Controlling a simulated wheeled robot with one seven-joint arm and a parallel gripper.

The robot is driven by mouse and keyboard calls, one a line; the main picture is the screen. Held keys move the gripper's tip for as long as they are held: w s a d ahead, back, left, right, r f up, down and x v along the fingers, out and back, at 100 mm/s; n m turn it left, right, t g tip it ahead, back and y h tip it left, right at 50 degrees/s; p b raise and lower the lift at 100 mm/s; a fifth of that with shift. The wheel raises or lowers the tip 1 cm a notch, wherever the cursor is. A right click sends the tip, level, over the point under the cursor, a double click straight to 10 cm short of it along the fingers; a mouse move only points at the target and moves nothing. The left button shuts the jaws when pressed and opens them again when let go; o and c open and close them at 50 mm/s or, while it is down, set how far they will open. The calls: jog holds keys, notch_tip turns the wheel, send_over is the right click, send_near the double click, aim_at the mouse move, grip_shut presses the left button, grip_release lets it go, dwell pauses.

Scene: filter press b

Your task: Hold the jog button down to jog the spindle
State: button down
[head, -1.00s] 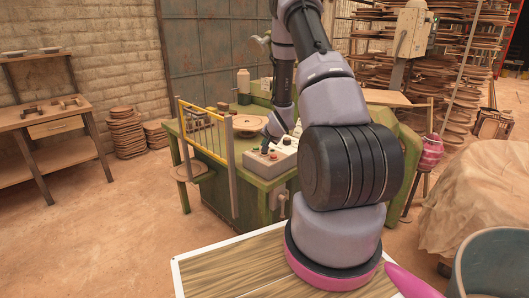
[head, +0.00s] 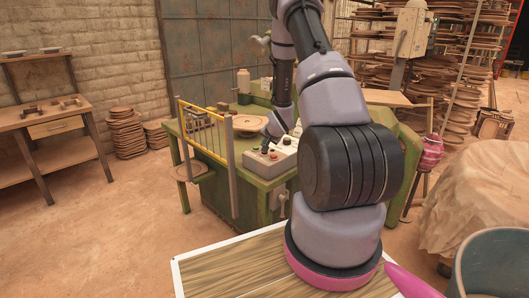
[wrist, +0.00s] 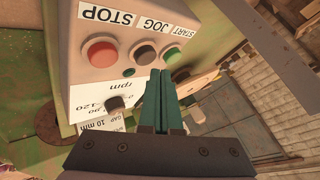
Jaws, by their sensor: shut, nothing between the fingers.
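A pale control box (head: 278,160) sits on the green machine in the head view, and it fills the upper left of the wrist view (wrist: 75,75). In the wrist view its labels read upside down. The dark jog button (wrist: 143,52) is between the red stop button (wrist: 100,52) and the green start button (wrist: 172,54). My gripper (wrist: 165,71) is shut and empty. Its teal fingertips are just below and right of the jog button in that picture, over the box face. I cannot tell if they touch it. In the head view my gripper (head: 267,140) is small at the box.
A dark knob (wrist: 115,102) with an rpm scale is left of my fingers in the wrist view. A yellow-railed guard (head: 205,130) stands left of the box, with a round plate (head: 248,123) behind. A wooden bench (head: 50,125) is far left.

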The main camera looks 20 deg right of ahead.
jog(key=shift+f, duration=0.1)
jog(key=shift+f, duration=0.3)
jog(key=shift+f, duration=0.55)
dwell(1.2)
jog(key=shift+r, duration=0.95)
jog(key=shift+r, duration=0.1)
jog(key=shift+r, duration=2.4)
